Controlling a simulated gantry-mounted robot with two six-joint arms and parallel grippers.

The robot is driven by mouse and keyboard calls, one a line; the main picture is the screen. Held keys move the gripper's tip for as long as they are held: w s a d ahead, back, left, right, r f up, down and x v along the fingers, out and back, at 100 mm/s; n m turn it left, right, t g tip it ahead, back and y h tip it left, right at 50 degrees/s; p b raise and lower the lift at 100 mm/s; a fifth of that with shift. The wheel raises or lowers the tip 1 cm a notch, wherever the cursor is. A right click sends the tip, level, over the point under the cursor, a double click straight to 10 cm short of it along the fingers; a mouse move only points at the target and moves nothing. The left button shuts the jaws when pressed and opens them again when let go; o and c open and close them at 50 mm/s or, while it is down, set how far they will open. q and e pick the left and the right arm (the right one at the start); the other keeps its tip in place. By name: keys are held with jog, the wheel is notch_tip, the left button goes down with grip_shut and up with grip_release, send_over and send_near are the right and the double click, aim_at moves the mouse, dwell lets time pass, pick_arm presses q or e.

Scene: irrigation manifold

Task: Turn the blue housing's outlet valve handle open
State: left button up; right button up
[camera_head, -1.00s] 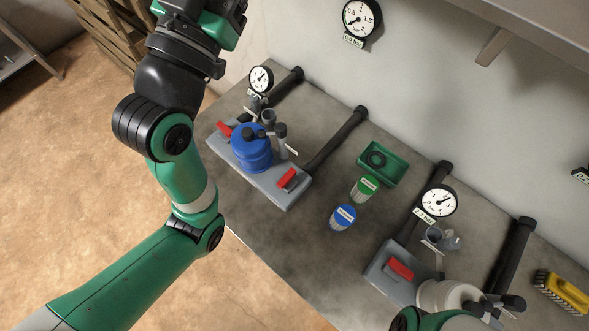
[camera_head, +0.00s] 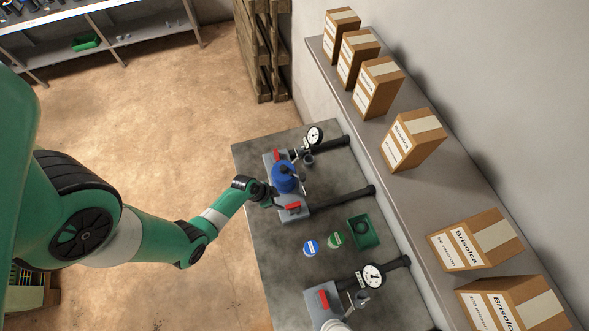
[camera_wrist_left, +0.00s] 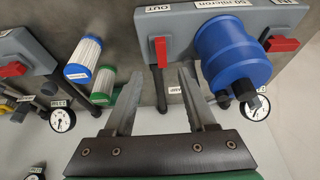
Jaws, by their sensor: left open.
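The blue housing (camera_head: 284,178) hangs on a grey manifold plate (camera_wrist_left: 180,24), labelled OUT and IN in the left wrist view, where the housing (camera_wrist_left: 232,58) also shows. The outlet valve's red handle (camera_wrist_left: 161,51) is under the OUT label and points down in that picture; in the head view it is the nearer red handle (camera_head: 292,207). The red inlet handle (camera_wrist_left: 283,44) lies across on the other side. My left gripper (camera_wrist_left: 160,74) is open, its fingers to either side of the outlet handle's line; contact cannot be told. Its tips are hard to make out in the head view.
A blue-capped cartridge (camera_head: 311,248), a green-capped cartridge (camera_head: 336,240) and a green tray (camera_head: 363,231) stand on the bench. A second manifold with a red handle (camera_head: 324,299) and gauge (camera_head: 372,275) is nearby. Boxes line a shelf (camera_head: 400,200) above.

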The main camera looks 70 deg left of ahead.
pick_arm(q)
jog(key=b, duration=0.4)
send_near(291, 206)
jog(key=f, duration=0.1)
jog(key=b+x, duration=0.3)
jog(key=x, duration=0.3)
jog(key=shift+w+f, duration=0.1)
jog(key=shift+f, duration=0.2)
jog(key=shift+w+f+b, duration=0.25)
jog(key=shift+f+b, duration=0.15)
jog(key=shift+c, duration=0.2)
grip_shut()
